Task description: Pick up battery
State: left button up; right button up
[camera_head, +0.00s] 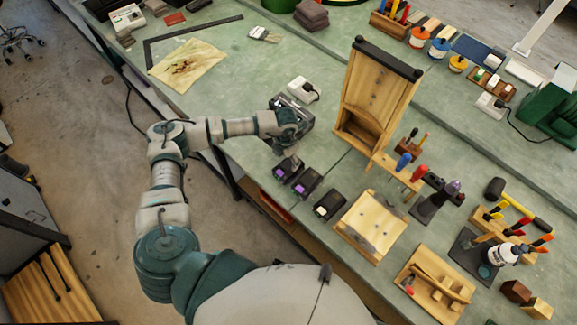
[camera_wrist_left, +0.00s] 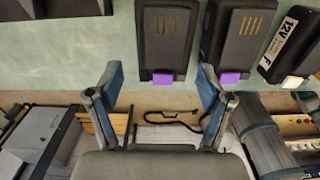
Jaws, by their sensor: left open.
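Two black batteries with purple tabs lie side by side near the bench's front edge, a left one (camera_head: 287,168) and a right one (camera_head: 306,184). To their right lies a black battery with a white label and white tab (camera_head: 330,206), labelled 12V in the wrist view (camera_wrist_left: 285,45). My left gripper (camera_head: 288,146) is open and empty, just behind the left purple-tabbed battery in the head view. In the left wrist view the left gripper (camera_wrist_left: 159,80) has its fingers apart, with one purple-tabbed battery (camera_wrist_left: 167,35) ahead between them and another (camera_wrist_left: 240,32) beyond the right finger. My right gripper is not in view.
A white charger-like box (camera_head: 303,90) sits behind the gripper. A tall wooden stand (camera_head: 375,95) rises to the right, with a wooden board (camera_head: 370,225) nearer the front. The green bench top left of the gripper (camera_head: 220,105) is mostly clear.

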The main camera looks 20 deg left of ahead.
aim_at(289, 164)
pick_arm(q)
jog(key=shift+a+f, duration=0.1)
jog(key=shift+f, duration=0.85)
jog(key=f, duration=0.1)
jog(key=d+f+p, duration=0.1)
jog(key=f, duration=0.3)
jog(key=shift+w+d, duration=0.15)
jog(key=shift+w, duration=0.15)
jog(key=shift+a, duration=0.2)
jog(key=c, duration=0.4)
jog(key=shift+a, duration=0.1)
jog(key=c, duration=0.8)
